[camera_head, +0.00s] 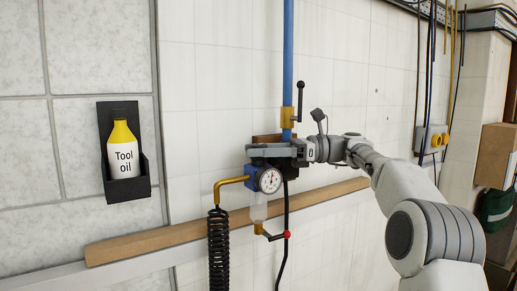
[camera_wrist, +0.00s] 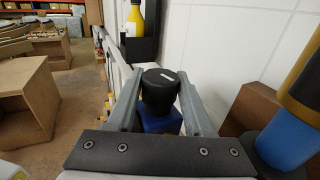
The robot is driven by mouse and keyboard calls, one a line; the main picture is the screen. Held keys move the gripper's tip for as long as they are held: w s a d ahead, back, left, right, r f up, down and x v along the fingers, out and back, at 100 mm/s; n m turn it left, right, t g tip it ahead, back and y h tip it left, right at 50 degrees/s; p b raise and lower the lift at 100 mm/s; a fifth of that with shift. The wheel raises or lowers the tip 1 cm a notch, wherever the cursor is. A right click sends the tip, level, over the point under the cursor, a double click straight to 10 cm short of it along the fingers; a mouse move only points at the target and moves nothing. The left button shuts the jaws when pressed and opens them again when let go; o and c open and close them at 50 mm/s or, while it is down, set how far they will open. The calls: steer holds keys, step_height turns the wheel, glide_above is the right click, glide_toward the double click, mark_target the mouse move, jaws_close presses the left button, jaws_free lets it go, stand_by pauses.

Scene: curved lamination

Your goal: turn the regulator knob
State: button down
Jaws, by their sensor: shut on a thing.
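The regulator (camera_head: 262,173) is mounted on the tiled wall below a blue pipe, with a round white pressure gauge (camera_head: 270,180) on its front. Its black regulator knob (camera_wrist: 160,88) shows in the wrist view, with a small white mark on top and a blue body (camera_wrist: 160,122) below it. My gripper (camera_head: 268,152) reaches in from the right over the top of the regulator. In the wrist view my gripper (camera_wrist: 160,98) has one finger on each side of the knob and is shut on it. In the head view the fingers hide most of the knob.
A blue pipe (camera_head: 288,60) with a brass valve (camera_head: 289,117) rises behind my gripper. A black coiled hose (camera_head: 218,250) hangs at the lower left. A wooden rail (camera_head: 170,240) crosses the wall. A bottle of tool oil (camera_head: 124,160) sits in a black holder at left.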

steer(key=shift+n+g, duration=0.6)
steer(key=shift+g, duration=0.3)
steer(key=shift+c, duration=1.5)
jaws_free()
steer(key=shift+d, duration=0.15)
